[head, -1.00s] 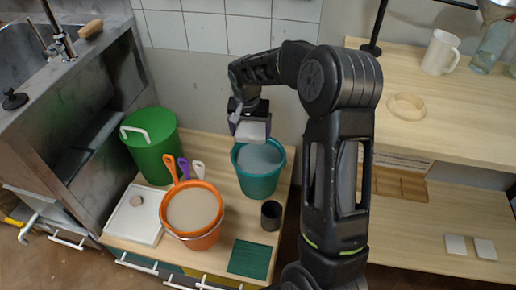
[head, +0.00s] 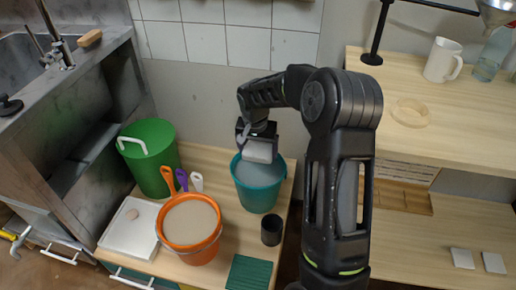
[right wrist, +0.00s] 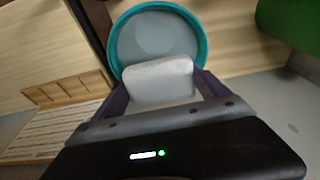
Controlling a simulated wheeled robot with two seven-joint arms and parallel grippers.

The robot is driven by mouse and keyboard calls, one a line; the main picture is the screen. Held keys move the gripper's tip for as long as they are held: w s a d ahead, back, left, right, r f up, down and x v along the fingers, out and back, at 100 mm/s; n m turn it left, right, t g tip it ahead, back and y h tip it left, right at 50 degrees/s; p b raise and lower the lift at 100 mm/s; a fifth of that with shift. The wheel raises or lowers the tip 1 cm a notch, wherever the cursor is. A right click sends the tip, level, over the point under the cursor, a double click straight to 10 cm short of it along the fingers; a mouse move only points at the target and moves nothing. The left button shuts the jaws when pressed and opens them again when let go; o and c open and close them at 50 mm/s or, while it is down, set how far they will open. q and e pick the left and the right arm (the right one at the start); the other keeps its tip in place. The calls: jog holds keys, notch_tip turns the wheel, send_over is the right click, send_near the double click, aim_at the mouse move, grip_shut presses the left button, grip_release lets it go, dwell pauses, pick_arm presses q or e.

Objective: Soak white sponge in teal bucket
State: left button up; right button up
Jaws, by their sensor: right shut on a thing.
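The teal bucket (head: 258,196) stands on the low wooden table and holds a pale grey liquid; it also shows in the right wrist view (right wrist: 201,42). My right gripper (head: 258,143) is shut on the white sponge (head: 259,153). The sponge is over the bucket's back rim area in the head view. In the right wrist view the sponge (right wrist: 160,82) sits between the two fingers and covers part of the bucket's opening. I cannot tell whether it touches the liquid. My left gripper is not in view.
An orange bucket (head: 188,250) with beige contents stands left of the teal one. A dark cup (head: 271,230) stands just in front. A wooden counter (head: 440,120) rises at right.

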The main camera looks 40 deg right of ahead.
notch_tip(320, 180, down, 10)
jog(key=b, duration=0.6)
jog(key=shift+r, duration=0.15)
dwell(1.1)
notch_tip(320, 180, up, 11)
jog(key=p, duration=0.7)
dwell(1.4)
